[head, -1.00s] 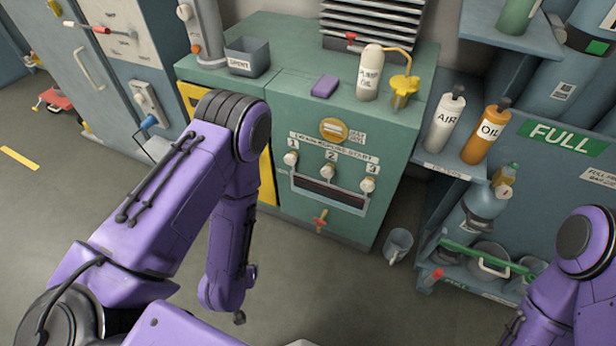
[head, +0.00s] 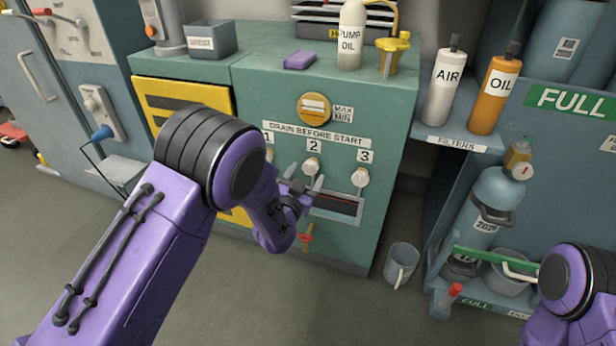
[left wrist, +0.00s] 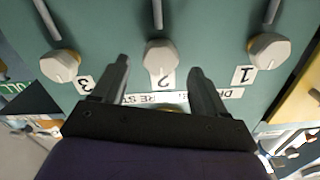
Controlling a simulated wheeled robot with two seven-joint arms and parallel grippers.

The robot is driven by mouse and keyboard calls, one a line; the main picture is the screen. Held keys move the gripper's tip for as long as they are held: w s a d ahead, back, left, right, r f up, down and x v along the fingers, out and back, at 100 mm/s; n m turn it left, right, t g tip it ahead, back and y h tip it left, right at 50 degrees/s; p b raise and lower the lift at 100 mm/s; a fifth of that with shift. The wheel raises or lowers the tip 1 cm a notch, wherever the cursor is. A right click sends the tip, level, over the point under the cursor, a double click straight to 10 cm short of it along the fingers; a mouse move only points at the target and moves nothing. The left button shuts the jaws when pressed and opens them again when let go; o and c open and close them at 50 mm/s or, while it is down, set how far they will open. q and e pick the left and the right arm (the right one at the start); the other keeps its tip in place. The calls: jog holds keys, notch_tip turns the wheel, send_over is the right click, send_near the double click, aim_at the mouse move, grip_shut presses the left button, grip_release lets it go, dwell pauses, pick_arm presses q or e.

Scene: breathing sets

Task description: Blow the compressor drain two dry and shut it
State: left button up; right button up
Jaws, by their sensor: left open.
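The compressor (head: 400,110) is a green cabinet with a row of white drain knobs under a "DRAIN BEFORE START" label. The drain two knob (head: 312,167) is in the middle, under the number 2. Knob three (head: 360,177) is to its right; knob one (head: 269,154) is partly hidden by my left arm. My left gripper (head: 302,186) is open just in front of and below knob two. In the left wrist view knob two (left wrist: 162,54) sits between and slightly beyond the spread fingertips (left wrist: 158,68), apparently not gripped. My right gripper is outside the views; only its arm shows.
A dark slot (head: 338,207) and a red valve handle (head: 307,236) lie below the knobs. A metal mug (head: 401,262) stands on the floor. A shelf (head: 450,141) at right holds AIR (head: 444,85) and OIL (head: 493,95) bottles. A purple sponge-like block (head: 300,60) lies on top.

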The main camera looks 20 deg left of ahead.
aim_at(310, 168)
pick_arm(q)
jog(key=shift+w, duration=1.25)
jog(key=c, duration=1.1)
jog(key=shift+o, duration=0.2)
